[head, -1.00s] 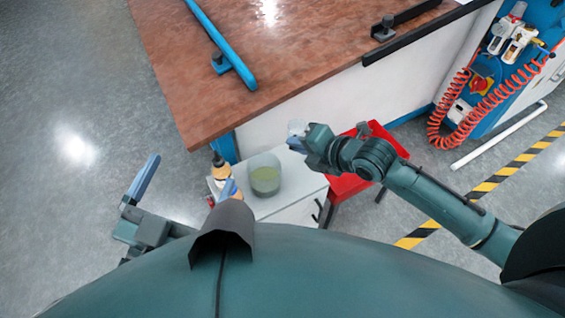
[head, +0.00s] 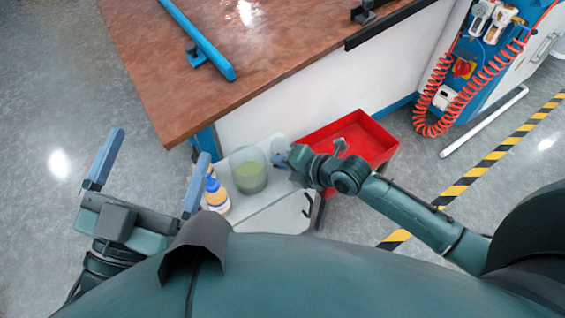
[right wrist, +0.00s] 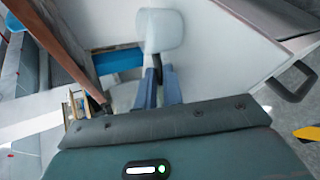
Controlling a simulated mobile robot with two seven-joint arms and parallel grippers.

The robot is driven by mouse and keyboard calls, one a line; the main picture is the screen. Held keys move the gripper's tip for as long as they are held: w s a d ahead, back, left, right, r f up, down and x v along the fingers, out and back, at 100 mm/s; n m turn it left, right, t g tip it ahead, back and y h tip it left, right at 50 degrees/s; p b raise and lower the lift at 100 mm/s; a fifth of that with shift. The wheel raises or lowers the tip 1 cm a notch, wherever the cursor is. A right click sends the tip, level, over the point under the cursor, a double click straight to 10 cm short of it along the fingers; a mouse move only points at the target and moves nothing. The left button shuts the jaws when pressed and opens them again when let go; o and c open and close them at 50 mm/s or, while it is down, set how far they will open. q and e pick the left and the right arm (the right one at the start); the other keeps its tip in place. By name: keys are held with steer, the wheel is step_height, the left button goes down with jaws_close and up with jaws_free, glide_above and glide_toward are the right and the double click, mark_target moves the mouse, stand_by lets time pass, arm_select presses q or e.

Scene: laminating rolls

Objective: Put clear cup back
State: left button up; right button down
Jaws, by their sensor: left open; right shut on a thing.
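The clear cup (right wrist: 162,30) is a small pale cup with a dark handle. In the right wrist view the handle is between the fingers of my right gripper (right wrist: 158,85), which is shut on it. In the head view my right gripper (head: 286,162) is over the right part of the white cabinet top (head: 268,210), just right of a larger clear container (head: 248,178) with greenish contents. The cup shows only faintly there (head: 279,147), partly hidden by the gripper. My left gripper (head: 161,146) is open and empty at the left.
A bottle with an orange label (head: 216,197) stands on the cabinet left of the container. A red tray (head: 388,157) is right of my right gripper. The brown table (head: 200,100) with a blue bar (head: 195,38) lies ahead. A machine with an orange coiled hose (head: 436,112) stands at the right.

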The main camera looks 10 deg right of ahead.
steer(key=shift+f, duration=0.2)
steer(key=c, duration=1.5)
jaws_free()
arm_select(q)
steer(key=shift+w+r, duration=0.1)
steer(key=shift+r, duration=0.05)
arm_select(e)
steer(key=shift+r, duration=0.1)
steer(key=shift+r, duration=0.2)
steer(key=p+v, duration=0.1)
steer(key=v, duration=0.1)
steer(key=shift+s+d+r, duration=0.2)
steer(key=shift+s+d, duration=0.05)
arm_select(q)
steer(key=shift+s+a+f+n+g+y+p, duration=0.1)
steer(key=shift+s+f+n+g+y+p, duration=0.15)
steer(key=shift+f+y+p, duration=0.5)
steer(key=shift+s+f+n+g+y+p, duration=0.15)
steer(key=shift+s+f+g+p, duration=0.2)
steer(key=shift+p, duration=0.8)
arm_select(e)
steer(key=shift+v, duration=4.55)
